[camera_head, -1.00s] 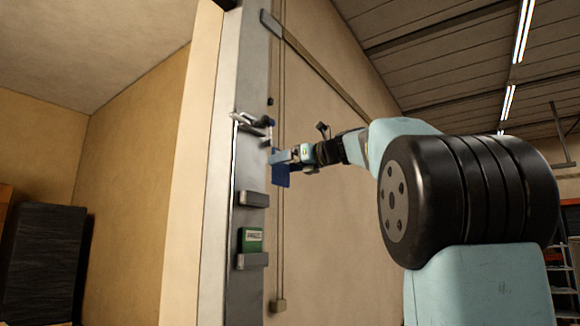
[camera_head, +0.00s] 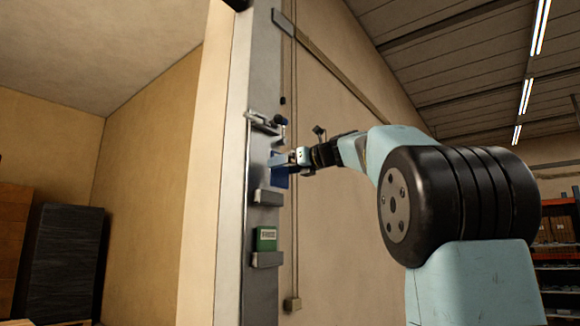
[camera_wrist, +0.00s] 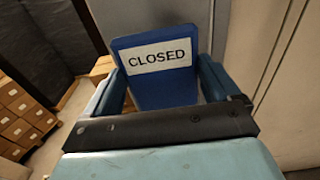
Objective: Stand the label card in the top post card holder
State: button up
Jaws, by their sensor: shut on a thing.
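The label card (camera_head: 280,180) is blue; in the wrist view (camera_wrist: 160,92) its white strip reads CLOSED. My gripper (camera_head: 284,160) is shut on the card, with one finger at each side edge in the wrist view. The card hangs in front of the post (camera_head: 241,220), just above the upper card holder (camera_head: 268,198), a grey ledge. The card's lower edge is close to that holder; I cannot tell whether they touch. The holder is not clearly visible in the wrist view.
A lower card holder (camera_head: 267,259) on the post holds a green card (camera_head: 265,236). A metal bracket with a lever (camera_head: 263,122) juts from the post above my gripper. A conduit (camera_head: 292,230) runs down the wall beside it. Stacked boxes (camera_wrist: 22,115) stand below.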

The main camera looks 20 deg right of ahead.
aim_at(281, 178)
jog(key=shift+x, duration=2.15)
jog(key=shift+s+f, duration=0.1)
jog(key=shift+f, duration=1.65)
jog(key=o, duration=0.8)
jog(key=shift+c, duration=0.2)
jog(key=shift+s, duration=0.1)
jog(key=v, duration=1.3)
jog(key=shift+s+d, duration=0.2)
jog(key=shift+f, duration=0.15)
